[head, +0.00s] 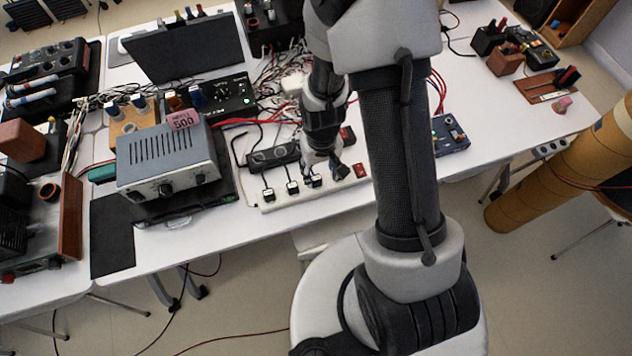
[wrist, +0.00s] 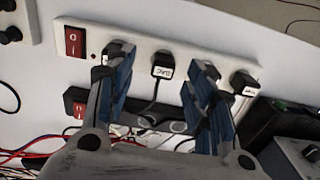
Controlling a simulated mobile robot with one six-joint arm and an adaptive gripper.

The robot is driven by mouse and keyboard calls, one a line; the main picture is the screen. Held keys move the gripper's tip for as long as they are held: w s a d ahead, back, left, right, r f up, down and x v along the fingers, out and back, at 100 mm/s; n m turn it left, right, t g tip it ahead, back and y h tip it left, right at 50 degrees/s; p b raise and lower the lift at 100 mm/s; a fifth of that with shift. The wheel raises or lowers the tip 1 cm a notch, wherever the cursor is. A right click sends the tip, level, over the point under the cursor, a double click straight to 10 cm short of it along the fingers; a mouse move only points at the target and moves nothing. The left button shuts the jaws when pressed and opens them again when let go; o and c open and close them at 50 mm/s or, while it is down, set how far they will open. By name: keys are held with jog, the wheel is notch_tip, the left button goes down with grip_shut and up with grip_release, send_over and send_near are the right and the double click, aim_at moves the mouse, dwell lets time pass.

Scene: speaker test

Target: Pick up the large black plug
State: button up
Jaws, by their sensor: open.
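A white power strip (head: 310,193) lies along the front edge of the table and also shows in the wrist view (wrist: 75,42). Black plugs stand in a row in it. One black plug (wrist: 163,66) with a white label, its print too small to read surely, lies between my fingers in the wrist view. Another labelled black plug (wrist: 243,82) sits right of my right finger. My gripper (wrist: 162,70) is open over the strip, its blue-grey fingers apart and partly covering the strip beside the middle plug. In the head view my gripper (head: 322,166) hangs above the strip's right part.
A red switch (head: 359,170) is at the strip's right end. A black adapter bar (head: 272,157) lies just behind the strip. A grey metal box (head: 167,160) stands to the left. Tangled cables run behind.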

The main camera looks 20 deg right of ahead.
aim_at(316, 178)
jog(key=f, duration=0.2)
jog(key=w+f+b, duration=0.1)
jog(key=f, duration=0.1)
jog(key=f+b, duration=0.1)
jog(key=f, duration=0.1)
jog(key=shift+w+a+f, duration=0.15)
jog(key=shift+a+f, duration=0.05)
jog(key=shift+a, duration=0.2)
jog(key=shift+r, duration=0.1)
jog(key=shift+c, duration=0.5)
grip_shut()
notch_tip(316, 178, up, 20)
jog(key=p, duration=0.6)
jog(key=shift+r+p, duration=1.65)
jog(key=shift+r, duration=0.25)
